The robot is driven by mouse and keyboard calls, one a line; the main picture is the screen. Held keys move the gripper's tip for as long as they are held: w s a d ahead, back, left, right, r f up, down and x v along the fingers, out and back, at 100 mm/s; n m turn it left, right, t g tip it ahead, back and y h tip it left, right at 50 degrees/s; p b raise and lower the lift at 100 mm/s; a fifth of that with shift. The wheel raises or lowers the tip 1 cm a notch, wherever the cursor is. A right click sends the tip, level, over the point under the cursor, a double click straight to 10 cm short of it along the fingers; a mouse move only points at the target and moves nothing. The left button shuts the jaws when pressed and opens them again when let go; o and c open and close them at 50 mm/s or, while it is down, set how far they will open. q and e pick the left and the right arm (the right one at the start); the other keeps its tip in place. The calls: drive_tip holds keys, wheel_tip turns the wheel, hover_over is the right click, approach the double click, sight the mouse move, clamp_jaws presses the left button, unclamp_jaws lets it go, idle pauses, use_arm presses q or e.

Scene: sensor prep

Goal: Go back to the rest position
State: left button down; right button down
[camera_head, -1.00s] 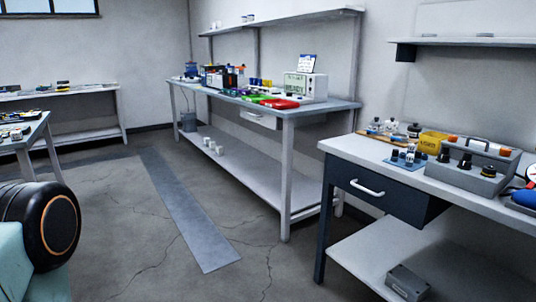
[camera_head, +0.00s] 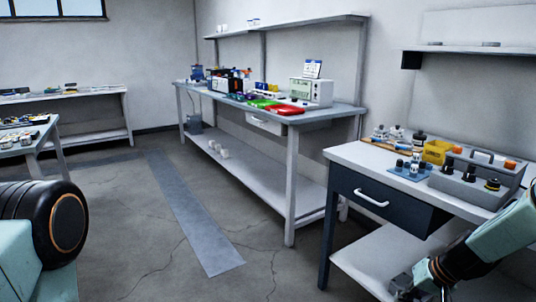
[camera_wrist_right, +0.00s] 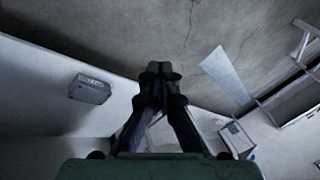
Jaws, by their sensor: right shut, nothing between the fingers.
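My right gripper (camera_head: 418,287) is at the lower right of the head view, in front of the near workbench (camera_head: 345,153) and below its drawer. In the right wrist view its fingers (camera_wrist_right: 160,72) are together and hold nothing. My right arm comes in from the right edge. On the left of the head view only a teal link and a black round joint of my left arm show. My left gripper is out of view.
A grey box (camera_wrist_right: 90,88) lies on a pale surface beside the right gripper. The near bench holds a grey case (camera_head: 478,180) and a yellow bin (camera_head: 436,151). A long bench (camera_head: 345,108) with a red tray (camera_head: 284,109) stands behind. The floor (camera_head: 130,215) between is clear.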

drive_tip(key=s+a+f+n+g+h+p, duration=0.15)
drive_tip(key=s+a+f, duration=0.3)
drive_tip(key=s, duration=0.45)
drive_tip(key=s+a+f+g+h, duration=0.2)
drive_tip(key=s+a+f, duration=0.3)
drive_tip(key=s, duration=0.4)
drive_tip(key=s+a+r+n, duration=0.1)
drive_tip(key=s+a+r, duration=0.1)
drive_tip(key=s, duration=0.7)
drive_tip(key=s+a+r+n+p, duration=0.1)
drive_tip(key=s+a, duration=0.3)
drive_tip(key=s, duration=0.5)
drive_tip(key=shift+s+a+r+p, duration=0.15)
drive_tip(key=shift+r+p, duration=0.15)
drive_tip(key=shift+r, duration=0.3)
